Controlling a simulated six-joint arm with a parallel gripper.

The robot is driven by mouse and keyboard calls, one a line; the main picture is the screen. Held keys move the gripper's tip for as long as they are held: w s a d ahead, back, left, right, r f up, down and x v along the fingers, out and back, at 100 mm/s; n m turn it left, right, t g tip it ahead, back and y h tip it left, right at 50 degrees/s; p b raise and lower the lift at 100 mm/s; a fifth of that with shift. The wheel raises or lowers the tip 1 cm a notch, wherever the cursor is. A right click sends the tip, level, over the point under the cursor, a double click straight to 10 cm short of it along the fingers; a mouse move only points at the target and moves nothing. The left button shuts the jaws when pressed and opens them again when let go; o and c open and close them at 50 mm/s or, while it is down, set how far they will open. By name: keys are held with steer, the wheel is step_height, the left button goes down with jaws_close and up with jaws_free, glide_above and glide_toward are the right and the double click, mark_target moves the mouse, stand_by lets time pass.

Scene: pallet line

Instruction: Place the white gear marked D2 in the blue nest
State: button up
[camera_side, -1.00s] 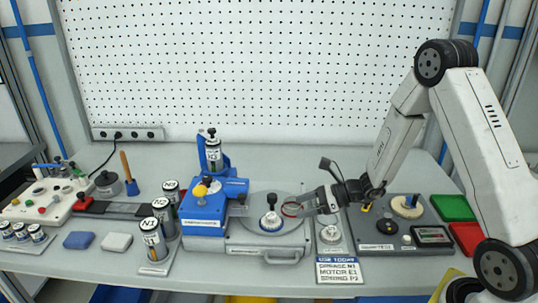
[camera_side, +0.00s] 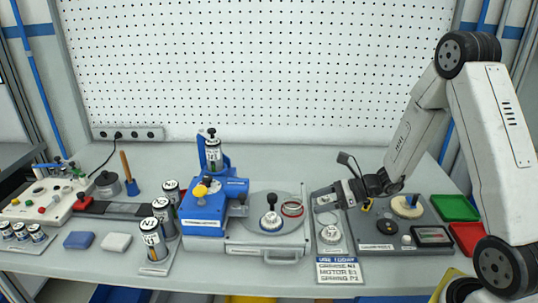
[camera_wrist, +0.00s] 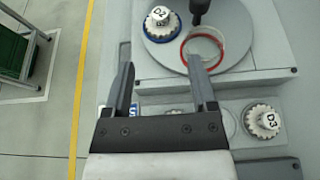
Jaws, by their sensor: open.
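The white gear marked D2 (camera_wrist: 160,20) sits in the blue nest (camera_wrist: 162,38) on the round grey turntable in the wrist view. In the side view the white gear (camera_side: 270,220), with a dark top, stands on the blue nest (camera_side: 271,228); its marking is too small to read there. My gripper (camera_side: 322,198) is open and empty, to the right of the turntable and apart from the gear. In the wrist view my open gripper (camera_wrist: 159,68) shows its two fingers with nothing between them.
An empty red ring nest (camera_wrist: 203,50) is beside the blue one on the turntable (camera_side: 252,205). A white gear marked D3 (camera_wrist: 262,120) lies on the grey strip right of the turntable. The blue press (camera_side: 205,200) stands left of it.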

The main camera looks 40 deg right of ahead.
steer(key=s+a+r+n+g+h, duration=0.1)
steer(key=s+a+n+g+h, duration=0.2)
steer(key=n, duration=1)
steer(key=s+a+r+n+g+h, duration=0.1)
steer(key=s+a+n+g+h, duration=0.2)
steer(key=n, duration=1.1)
steer(key=s+g+h, duration=0.1)
steer(key=s+h, duration=0.2)
steer(key=s, duration=0.2)
steer(key=shift+s+a+r+h, duration=0.15)
steer(key=shift+r+h, duration=0.15)
steer(key=shift+r, duration=0.1)
steer(key=shift+o, duration=0.3)
